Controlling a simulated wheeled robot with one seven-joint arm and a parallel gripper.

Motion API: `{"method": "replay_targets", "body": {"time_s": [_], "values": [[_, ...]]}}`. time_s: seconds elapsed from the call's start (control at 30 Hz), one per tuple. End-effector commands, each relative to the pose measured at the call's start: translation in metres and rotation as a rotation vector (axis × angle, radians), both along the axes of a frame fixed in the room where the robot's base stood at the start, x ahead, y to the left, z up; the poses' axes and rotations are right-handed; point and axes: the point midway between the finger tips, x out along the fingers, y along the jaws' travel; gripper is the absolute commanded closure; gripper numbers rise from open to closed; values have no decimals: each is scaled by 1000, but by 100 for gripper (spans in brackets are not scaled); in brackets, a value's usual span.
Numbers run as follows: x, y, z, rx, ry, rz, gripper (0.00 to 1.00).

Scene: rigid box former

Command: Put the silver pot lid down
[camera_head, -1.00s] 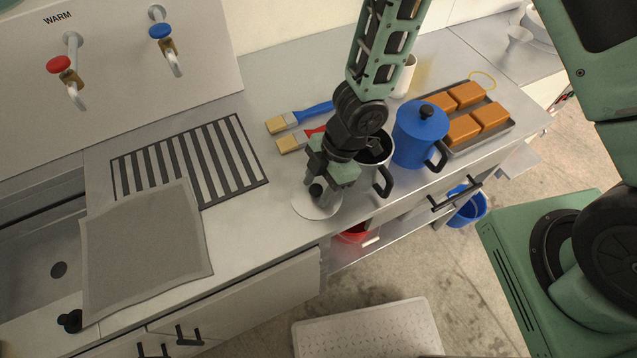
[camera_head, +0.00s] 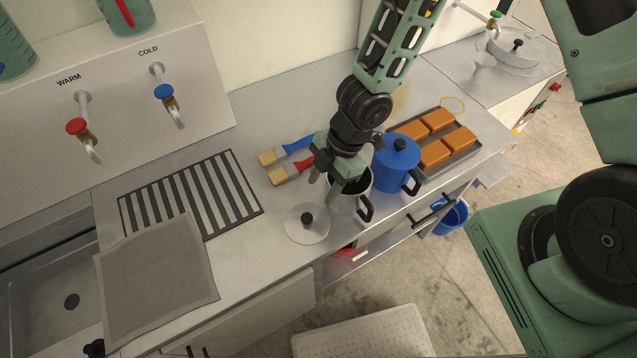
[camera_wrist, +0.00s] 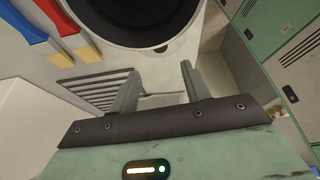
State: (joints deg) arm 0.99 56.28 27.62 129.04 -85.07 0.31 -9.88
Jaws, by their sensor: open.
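The silver pot lid (camera_head: 293,226) lies on the metal counter, with its dark knob (camera_head: 307,218) on top. My gripper (camera_head: 325,186) is open and empty, above and to the upper right of the lid, apart from the knob. In the wrist view my gripper's two fingers (camera_wrist: 160,88) stand apart with nothing held between them. An open silver pot (camera_head: 361,187) with a dark handle stands right of the lid, partly hidden by my gripper. Its dark inside (camera_wrist: 140,15) fills the top of the wrist view. I cannot make out the lid there.
A blue pot (camera_head: 393,168) stands right of the silver pot, before a tray (camera_head: 463,153) of orange blocks. Left are a striped rack (camera_head: 222,187), a grey mat (camera_head: 160,280) and the sink (camera_head: 45,290).

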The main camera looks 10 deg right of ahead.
Motion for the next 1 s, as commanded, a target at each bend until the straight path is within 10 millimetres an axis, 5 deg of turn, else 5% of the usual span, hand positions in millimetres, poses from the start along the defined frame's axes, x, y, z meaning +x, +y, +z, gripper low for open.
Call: {"method": "replay_targets", "body": {"time_s": [0.33, 0.57, 0.77, 1.0], "values": [[9, -9, 28, -61, -23, -61, 53], [15, -29, 105, -276, -91, -378, 53], [-17, -41, 180, -383, -92, -727, 53], [-87, -41, 247, -385, 24, -1084, 53]]}}
